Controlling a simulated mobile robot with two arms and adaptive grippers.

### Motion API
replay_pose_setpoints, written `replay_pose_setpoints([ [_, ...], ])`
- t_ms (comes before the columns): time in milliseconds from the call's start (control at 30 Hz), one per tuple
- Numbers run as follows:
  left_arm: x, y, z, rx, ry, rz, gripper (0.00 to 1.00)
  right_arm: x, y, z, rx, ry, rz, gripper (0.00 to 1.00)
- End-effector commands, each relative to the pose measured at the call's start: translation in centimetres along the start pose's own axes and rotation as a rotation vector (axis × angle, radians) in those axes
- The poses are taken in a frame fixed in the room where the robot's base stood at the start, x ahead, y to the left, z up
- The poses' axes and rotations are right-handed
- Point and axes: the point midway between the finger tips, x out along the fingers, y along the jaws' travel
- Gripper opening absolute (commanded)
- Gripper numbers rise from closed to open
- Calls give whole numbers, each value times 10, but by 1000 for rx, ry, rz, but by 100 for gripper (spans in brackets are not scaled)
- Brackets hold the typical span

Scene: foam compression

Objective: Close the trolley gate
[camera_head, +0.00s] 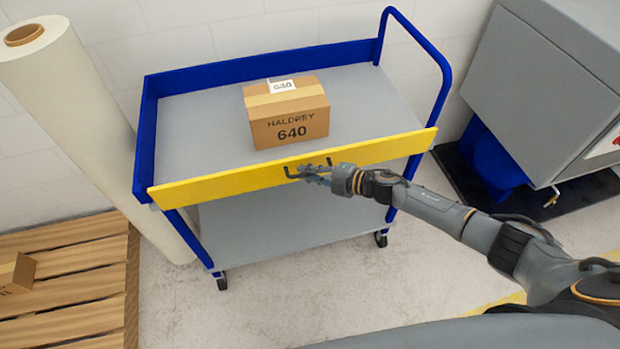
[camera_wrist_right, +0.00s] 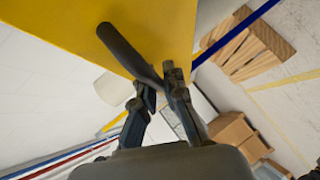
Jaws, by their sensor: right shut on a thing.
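The blue trolley (camera_head: 146,140) stands against the wall with a grey top deck and a lower shelf. Its yellow gate (camera_head: 230,178) runs along the front edge of the top deck and stands up. A dark handle (camera_head: 294,171) sits near the middle of the gate. My right gripper (camera_head: 318,174) is at the handle, shut on it. In the right wrist view the dark handle bar (camera_wrist_right: 130,55) runs from the yellow panel (camera_wrist_right: 60,22) to between the fingers (camera_wrist_right: 160,88). My left gripper is not in view.
A cardboard box (camera_head: 288,112) marked HALDREY 640 sits on the top deck. A large pale roll (camera_head: 70,100) stands at left beside a wooden pallet (camera_head: 70,270). A grey machine (camera_head: 545,90) is at right. Bare floor lies in front of the trolley.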

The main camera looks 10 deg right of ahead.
Motion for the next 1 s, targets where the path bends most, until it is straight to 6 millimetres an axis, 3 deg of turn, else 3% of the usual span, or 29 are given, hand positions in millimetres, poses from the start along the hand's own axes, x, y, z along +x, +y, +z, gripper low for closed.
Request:
replay_pose_setpoints([
  [767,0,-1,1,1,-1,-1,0,4,8,3,-1,2,1,0],
  [800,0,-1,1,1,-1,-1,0,4,8,3,-1,2,1,18],
  [1000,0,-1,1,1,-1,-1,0,4,7,4,-1,1,0,20],
])
